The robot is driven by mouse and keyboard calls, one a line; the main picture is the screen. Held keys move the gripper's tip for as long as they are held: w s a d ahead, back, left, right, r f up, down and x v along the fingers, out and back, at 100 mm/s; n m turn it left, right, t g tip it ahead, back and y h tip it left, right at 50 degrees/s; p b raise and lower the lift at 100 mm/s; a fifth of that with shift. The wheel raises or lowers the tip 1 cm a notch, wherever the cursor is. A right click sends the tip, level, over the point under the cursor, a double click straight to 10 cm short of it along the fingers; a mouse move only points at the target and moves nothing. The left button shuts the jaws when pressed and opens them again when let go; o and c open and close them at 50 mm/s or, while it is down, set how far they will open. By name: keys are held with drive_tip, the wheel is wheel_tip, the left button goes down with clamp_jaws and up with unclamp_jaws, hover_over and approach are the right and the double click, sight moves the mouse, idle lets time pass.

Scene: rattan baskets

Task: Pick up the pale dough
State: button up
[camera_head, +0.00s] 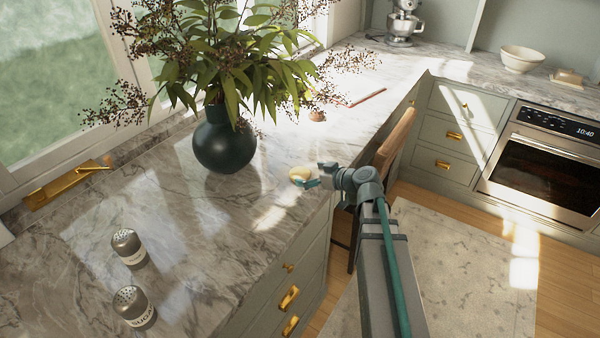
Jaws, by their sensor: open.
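The pale dough (299,172) is a small, rounded, yellowish lump on the marble counter, near its right edge and to the right of the dark vase. My gripper (308,177) reaches in from the right, low over the counter, with its fingers at the dough. The gripper is open. One teal finger shows just in front of the dough and partly covers its lower side. I cannot tell whether the fingers touch it.
A dark green vase (224,140) with leafy branches stands left of the dough. Two shakers, one (128,248) behind the other (133,306), stand at the front left. A wooden chair (394,140) is against the counter's right side. Bare marble lies between shakers and dough.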

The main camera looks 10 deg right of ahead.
sight(302, 173)
drive_tip(key=shift+p+x, duration=0.65)
drive_tip(key=shift+x, duration=1.2)
drive_tip(key=shift+d+f, duration=0.1)
drive_tip(key=shift+c, duration=0.2)
drive_tip(key=c, duration=0.7)
